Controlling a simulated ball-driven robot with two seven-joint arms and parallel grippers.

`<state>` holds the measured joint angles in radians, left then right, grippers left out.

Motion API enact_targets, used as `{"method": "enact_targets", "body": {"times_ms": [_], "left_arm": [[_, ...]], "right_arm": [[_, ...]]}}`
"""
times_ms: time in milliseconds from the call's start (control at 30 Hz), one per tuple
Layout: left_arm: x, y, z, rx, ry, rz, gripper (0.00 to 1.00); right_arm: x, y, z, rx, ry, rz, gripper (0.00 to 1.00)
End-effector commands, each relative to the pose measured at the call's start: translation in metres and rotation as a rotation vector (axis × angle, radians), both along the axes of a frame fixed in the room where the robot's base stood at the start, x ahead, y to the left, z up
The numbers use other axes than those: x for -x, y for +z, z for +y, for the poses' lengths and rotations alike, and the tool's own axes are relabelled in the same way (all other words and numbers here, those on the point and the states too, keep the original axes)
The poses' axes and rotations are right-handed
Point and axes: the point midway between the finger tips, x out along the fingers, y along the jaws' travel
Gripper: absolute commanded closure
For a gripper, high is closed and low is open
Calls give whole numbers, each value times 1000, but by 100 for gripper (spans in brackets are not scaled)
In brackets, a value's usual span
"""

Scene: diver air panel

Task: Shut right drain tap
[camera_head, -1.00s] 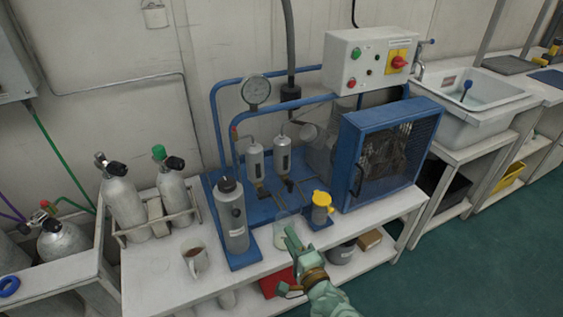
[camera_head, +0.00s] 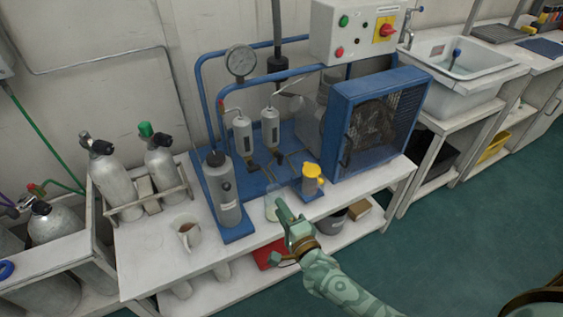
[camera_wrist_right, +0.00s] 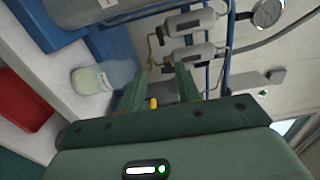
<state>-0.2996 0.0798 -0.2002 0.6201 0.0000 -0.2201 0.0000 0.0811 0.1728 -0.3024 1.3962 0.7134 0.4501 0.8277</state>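Two grey filter cylinders stand side by side on the blue panel frame, with small brass drain fittings under them. The right drain tap (camera_head: 280,158) is below the right cylinder (camera_head: 270,127); its handle is too small to tell its position. The left drain tap (camera_head: 253,166) is beside it. Both cylinders lie sideways in the right wrist view, with the right tap (camera_wrist_right: 165,66) beyond my fingers. My right gripper (camera_head: 284,208) is over the bench's front edge, in front of the taps and apart from them. Its fingers (camera_wrist_right: 158,88) are open and empty. My left gripper is out of view.
A dark-capped grey cylinder (camera_head: 222,190) stands left of the jar. The caged blue fan unit (camera_head: 375,125) blocks the right side.

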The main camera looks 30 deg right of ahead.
Motion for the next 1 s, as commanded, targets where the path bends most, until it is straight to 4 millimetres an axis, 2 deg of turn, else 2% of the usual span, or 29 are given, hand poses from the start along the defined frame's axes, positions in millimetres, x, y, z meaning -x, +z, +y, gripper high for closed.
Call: {"method": "enact_targets", "body": {"times_ms": [67,100,167,267,367,400,467,500,567,600,633,667,700,800,900,1000], "left_arm": [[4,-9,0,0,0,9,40],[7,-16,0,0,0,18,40],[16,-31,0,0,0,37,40],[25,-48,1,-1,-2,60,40],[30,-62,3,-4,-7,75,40],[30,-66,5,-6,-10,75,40],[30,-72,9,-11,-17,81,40],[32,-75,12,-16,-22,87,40],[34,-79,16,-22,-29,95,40],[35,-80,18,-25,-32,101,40],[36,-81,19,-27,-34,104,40],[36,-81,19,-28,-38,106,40],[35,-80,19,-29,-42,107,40],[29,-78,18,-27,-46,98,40],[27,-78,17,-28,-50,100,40],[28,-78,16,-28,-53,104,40]], "right_arm": [[4,-18,-2,4,-1,18,67],[7,-32,-7,9,-6,31,67],[10,-47,-19,55,-11,22,67],[10,-48,-24,407,55,-48,67],[11,-47,-24,1001,122,-132,67],[10,-47,-25,1274,139,-168,67],[10,-48,-29,1714,154,-222,67],[9,-48,-33,2022,155,-256,67],[7,-44,-43,2506,139,-300,67],[5,-40,-51,2835,119,-317,67],[4,-35,-57,3074,98,-324,67],[2,-28,-62,-2952,-69,288,67],[1,-18,-69,-2682,-32,229,67],[-2,1,-80,-2157,9,118,67],[-3,5,-85,-1853,6,67,67],[-4,5,-87,-1735,-2,52,67]]}}
